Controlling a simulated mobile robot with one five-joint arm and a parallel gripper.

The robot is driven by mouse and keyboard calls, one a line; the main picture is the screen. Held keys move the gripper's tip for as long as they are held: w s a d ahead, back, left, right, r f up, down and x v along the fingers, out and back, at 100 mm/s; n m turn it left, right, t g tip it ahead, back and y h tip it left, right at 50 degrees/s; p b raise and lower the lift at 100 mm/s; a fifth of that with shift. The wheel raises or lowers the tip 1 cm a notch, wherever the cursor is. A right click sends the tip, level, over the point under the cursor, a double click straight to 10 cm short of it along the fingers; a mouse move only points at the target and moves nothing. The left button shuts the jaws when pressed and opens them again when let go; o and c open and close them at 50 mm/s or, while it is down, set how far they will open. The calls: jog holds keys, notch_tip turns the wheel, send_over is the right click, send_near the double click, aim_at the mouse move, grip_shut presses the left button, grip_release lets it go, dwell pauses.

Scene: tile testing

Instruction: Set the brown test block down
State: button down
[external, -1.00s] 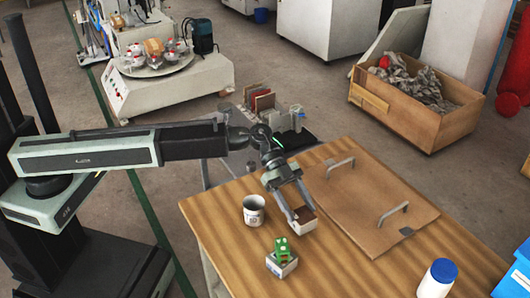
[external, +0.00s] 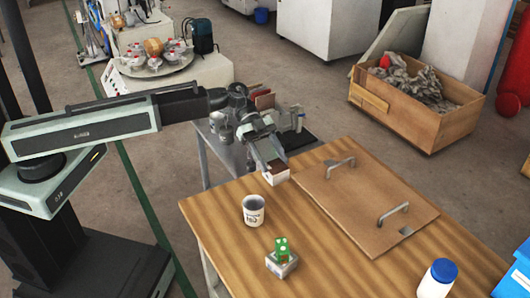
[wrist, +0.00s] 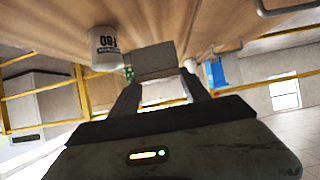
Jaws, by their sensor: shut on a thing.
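The brown test block (external: 277,173) has a brown top and white sides. My gripper (external: 276,163) is shut on it near the far edge of the wooden table (external: 222,212). The external view does not clearly show whether the block touches the tabletop or hangs just above it. In the wrist view the block (wrist: 153,62) shows as a grey face between the two fingers (wrist: 160,90).
A white mug (external: 254,211) stands left of the block. A green figure on a grey block (external: 282,262) is nearer the front. A brown board with two handles (external: 365,205) lies to the right. A blue-capped white bottle (external: 438,279) stands at front right.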

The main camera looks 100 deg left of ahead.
aim_at(269, 163)
jog(key=s+a, duration=0.2)
jog(key=shift+s+f, duration=0.15)
jog(key=shift+s, duration=0.15)
notch_tip(269, 163, down, 8)
jog(key=b, duration=0.8)
jog(key=shift+f, duration=0.2)
jog(key=shift+r, duration=0.25)
jog(key=shift+f, duration=0.2)
jog(key=c, duration=0.5)
grip_release()
jog(key=shift+r, duration=0.1)
